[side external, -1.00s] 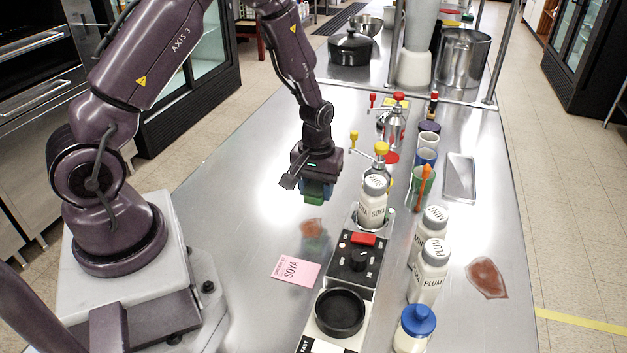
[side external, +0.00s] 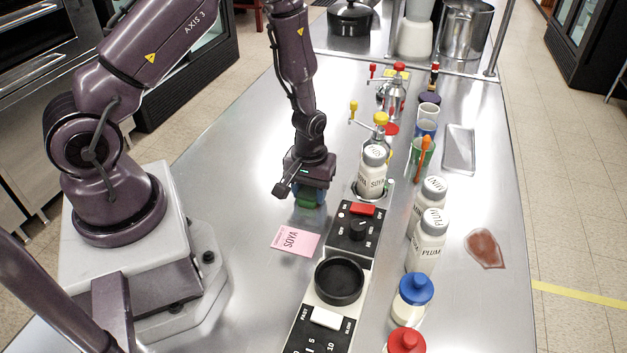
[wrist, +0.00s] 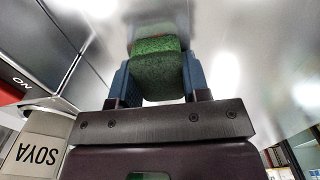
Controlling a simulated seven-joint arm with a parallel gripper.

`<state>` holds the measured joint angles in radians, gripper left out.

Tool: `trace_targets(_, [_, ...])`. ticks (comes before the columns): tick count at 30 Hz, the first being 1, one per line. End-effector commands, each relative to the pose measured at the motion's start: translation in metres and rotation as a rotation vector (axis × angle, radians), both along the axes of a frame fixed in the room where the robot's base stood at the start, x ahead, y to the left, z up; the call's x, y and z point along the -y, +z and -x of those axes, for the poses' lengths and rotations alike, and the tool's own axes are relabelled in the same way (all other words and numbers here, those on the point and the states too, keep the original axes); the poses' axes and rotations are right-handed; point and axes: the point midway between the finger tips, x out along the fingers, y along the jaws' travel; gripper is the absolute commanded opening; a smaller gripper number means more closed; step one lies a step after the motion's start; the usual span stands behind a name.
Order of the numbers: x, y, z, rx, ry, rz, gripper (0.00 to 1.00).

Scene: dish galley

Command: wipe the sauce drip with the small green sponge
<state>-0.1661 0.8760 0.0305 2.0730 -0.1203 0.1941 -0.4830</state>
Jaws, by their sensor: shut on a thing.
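My gripper (side external: 310,190) is low over the steel counter, left of the soya bottle. Its blue fingers are shut on the small green sponge (side external: 306,202), which also shows between them in the wrist view (wrist: 158,72). The sponge is at or just above the counter; I cannot tell if it touches. The small reddish-brown patch seen there earlier is now hidden behind the gripper and sponge. A faint reddish tint shows at the sponge's far edge in the wrist view. A larger reddish-brown sauce patch (side external: 485,249) lies on the counter's right side.
The soya bottle (side external: 372,172) stands close right of my gripper, behind a black control panel (side external: 353,232). A pink SOYA card (side external: 295,241) lies in front. Plum (side external: 427,245) and mint bottles stand further right. The counter left of the gripper (side external: 235,190) is clear.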

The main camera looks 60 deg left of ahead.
Motion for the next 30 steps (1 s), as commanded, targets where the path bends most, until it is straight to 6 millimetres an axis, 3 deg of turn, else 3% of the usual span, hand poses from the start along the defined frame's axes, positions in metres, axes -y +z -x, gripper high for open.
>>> trace_targets(13, [0.028,0.0,0.028,-0.002,-0.003,0.001,0.24])
trace_targets(30, [-0.011,0.0,-0.011,0.0,0.0,0.0,0.24])
